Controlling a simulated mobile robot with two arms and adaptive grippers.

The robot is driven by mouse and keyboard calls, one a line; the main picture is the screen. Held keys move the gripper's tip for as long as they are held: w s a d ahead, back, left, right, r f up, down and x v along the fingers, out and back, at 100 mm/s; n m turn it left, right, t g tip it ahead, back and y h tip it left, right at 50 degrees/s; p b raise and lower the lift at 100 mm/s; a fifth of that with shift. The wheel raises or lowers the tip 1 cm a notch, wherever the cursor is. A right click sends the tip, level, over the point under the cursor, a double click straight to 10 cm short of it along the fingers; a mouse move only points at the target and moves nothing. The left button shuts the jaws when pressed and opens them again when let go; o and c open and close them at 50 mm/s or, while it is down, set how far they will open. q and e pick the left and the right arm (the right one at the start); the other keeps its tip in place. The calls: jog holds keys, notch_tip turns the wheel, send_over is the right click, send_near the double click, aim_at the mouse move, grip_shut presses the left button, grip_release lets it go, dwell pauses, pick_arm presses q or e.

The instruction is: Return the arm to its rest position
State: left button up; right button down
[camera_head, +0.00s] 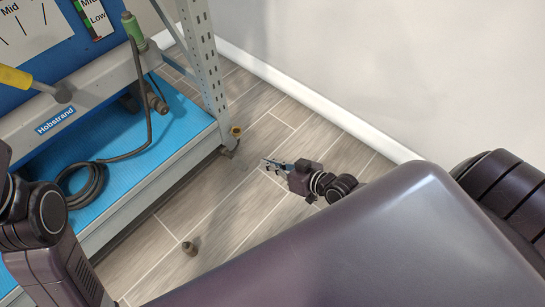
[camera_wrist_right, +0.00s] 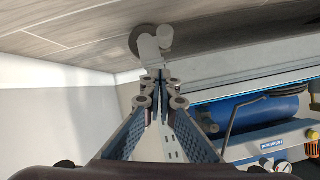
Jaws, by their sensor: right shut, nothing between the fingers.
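My right gripper (camera_head: 275,165) is low over the wood-look floor, to the right of the rack's corner post in the head view. Its fingers are shut with nothing between them. In the right wrist view the fingers (camera_wrist_right: 161,80) meet at the centre of the picture. My left arm shows at the left edge of the head view, but its gripper is out of the picture.
The blue rack (camera_head: 160,130) with a grey upright post (camera_head: 203,65) stands at left. A coiled dark cable (camera_head: 85,187) lies on its blue shelf. A small brownish object (camera_head: 189,248) stands on the floor. Open floor (camera_head: 255,115) lies between rack and white wall (camera_head: 360,60).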

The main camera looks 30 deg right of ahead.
jog(key=shift+s+d+r, duration=0.15)
jog(key=shift+s+d, duration=0.15)
jog(key=shift+s, duration=0.35)
